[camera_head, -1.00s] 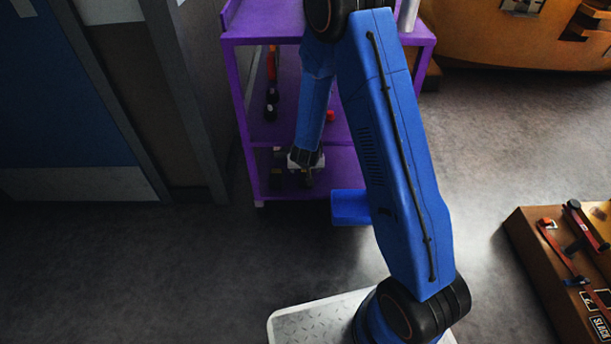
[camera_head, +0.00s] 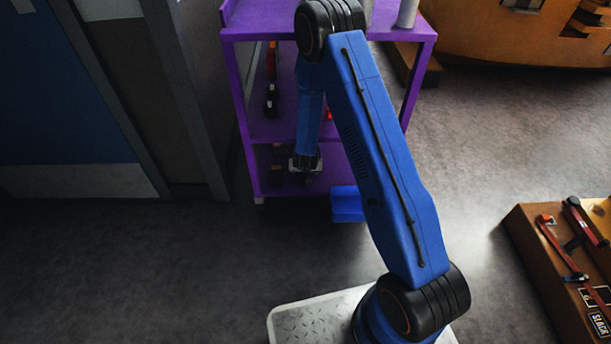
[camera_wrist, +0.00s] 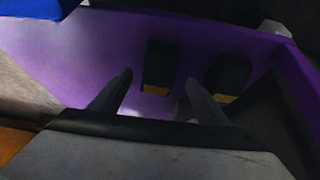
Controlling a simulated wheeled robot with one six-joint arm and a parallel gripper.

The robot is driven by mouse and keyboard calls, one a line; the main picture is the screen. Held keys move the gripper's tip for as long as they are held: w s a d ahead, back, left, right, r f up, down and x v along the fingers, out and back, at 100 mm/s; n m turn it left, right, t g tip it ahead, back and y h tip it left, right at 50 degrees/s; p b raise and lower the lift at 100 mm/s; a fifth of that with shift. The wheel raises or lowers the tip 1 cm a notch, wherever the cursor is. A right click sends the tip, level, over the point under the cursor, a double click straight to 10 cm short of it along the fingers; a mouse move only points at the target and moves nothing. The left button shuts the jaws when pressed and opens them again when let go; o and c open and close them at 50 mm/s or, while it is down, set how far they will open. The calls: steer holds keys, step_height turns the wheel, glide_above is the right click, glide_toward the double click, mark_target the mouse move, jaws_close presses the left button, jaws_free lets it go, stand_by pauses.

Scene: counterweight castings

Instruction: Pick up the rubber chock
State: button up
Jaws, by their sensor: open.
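Two black blocks that look like rubber chocks, each with a yellow patch near its lower end, show in the wrist view: one chock (camera_wrist: 160,64) in the middle and another chock (camera_wrist: 231,74) to its right. They rest on the purple shelf (camera_wrist: 205,38). My gripper (camera_wrist: 159,78) is open, its two dark fingers pointing toward the middle chock, with nothing seen between them. In the head view my gripper (camera_head: 305,168) is at the lower shelf of the purple cart (camera_head: 333,181). A dark shape (camera_head: 277,163) sits just left of it there.
The cart's posts and upper shelf (camera_head: 270,128), with dark and red items, surround my arm. A blue object (camera_head: 347,204) is at the cart's front right. A brown case (camera_head: 545,262) with straps stands at right. The floor between is clear.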

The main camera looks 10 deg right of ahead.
mark_target(305, 174)
steer(key=shift+x, duration=2.6)
steer(key=shift+s+f, duration=0.1)
steer(key=shift+s, duration=0.15)
steer(key=c, duration=1.3)
